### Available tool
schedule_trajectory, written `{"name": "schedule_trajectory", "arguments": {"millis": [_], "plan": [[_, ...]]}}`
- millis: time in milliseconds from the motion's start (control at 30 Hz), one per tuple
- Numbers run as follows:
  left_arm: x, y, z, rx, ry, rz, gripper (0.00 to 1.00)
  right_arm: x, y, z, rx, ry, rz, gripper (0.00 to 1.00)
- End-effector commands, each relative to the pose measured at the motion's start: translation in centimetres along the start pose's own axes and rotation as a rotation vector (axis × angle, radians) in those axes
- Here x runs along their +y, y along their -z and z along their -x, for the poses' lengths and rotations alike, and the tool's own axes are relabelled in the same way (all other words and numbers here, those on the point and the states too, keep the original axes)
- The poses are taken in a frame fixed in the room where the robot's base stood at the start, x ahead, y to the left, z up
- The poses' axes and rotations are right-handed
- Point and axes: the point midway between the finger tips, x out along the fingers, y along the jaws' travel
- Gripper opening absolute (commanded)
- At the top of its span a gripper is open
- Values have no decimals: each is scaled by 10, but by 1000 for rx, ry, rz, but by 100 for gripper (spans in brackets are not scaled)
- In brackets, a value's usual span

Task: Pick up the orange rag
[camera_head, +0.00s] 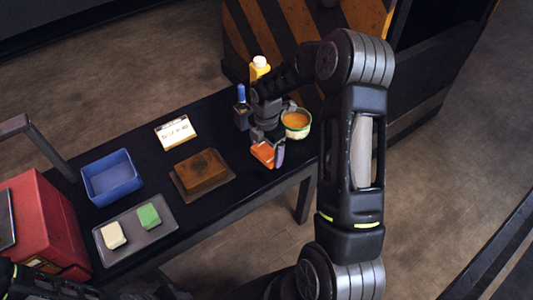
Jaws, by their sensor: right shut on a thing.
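The orange rag (262,154) is at the front right part of the dark table, near its front edge. My right gripper (268,146) reaches down over it from the right and is shut on it. The gripper covers part of the rag, and I cannot tell whether the rag still touches the table. My left gripper is not in view; only dark parts of my own body show at the bottom left.
A bowl with orange contents (296,121), a yellow bottle (260,68) and a blue-topped item (241,94) stand close to the right gripper. Leftward are a brown block (202,170), a white card (175,132), a blue bin (110,177), a grey tray (150,232) and a red box (45,225).

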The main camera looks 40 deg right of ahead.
Motion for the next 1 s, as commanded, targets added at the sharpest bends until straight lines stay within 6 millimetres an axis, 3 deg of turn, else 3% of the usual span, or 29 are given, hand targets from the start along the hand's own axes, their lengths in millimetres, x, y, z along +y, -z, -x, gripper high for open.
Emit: {"name": "schedule_trajectory", "arguments": {"millis": [367, 667, 867, 1000], "plan": [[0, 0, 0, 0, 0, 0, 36, 0, 0, 0, 0, -1, 0, 45], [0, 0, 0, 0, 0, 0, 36, 0, 0, 4, -1, -1, 0, 45], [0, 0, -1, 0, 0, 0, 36, 1, -1, 30, -2, -5, -1, 45], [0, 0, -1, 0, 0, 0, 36, 1, -1, 59, -2, -6, -1, 45]]}}
